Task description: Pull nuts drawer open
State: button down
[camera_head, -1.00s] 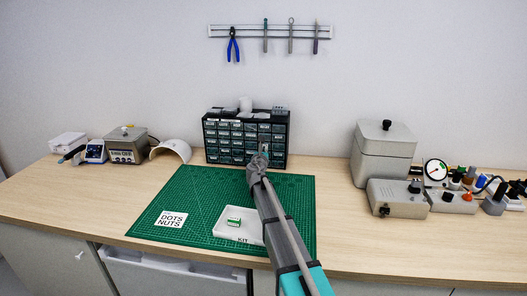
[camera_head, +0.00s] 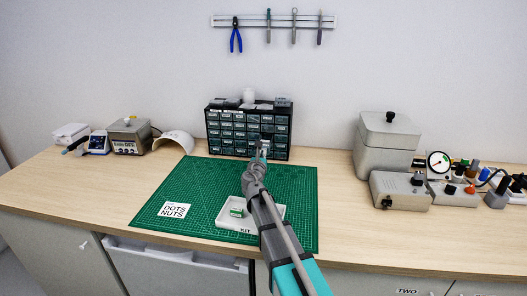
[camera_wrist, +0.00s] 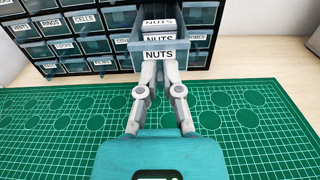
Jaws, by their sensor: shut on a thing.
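The nuts drawer (camera_wrist: 135,60) is in the wrist view, at the top middle. Its front carries a NUTS label, and two more NUTS labels show behind it inside the drawer. It stands out from the black drawer cabinet (camera_wrist: 84,71), partly open. My gripper (camera_wrist: 158,66) is shut on the front of this drawer, just below its label. In the head view the cabinet (camera_head: 209,132) stands at the back of the bench, and my gripper (camera_head: 262,149) is at its lower right. The gripper hides most of the drawer there.
A green mat (camera_head: 200,172) lies before the cabinet. It bears a card reading DOTS NUTS (camera_head: 174,210) and a white KIT tray (camera_head: 226,223) with a small green-and-white item. Grey boxes (camera_head: 385,150) stand at right. A white arch (camera_head: 178,139) and bench devices stand at left.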

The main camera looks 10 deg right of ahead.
jog(key=c, duration=0.8)
grip_release()
jog(key=v, duration=1.2)
jog(key=shift+r, duration=0.2)
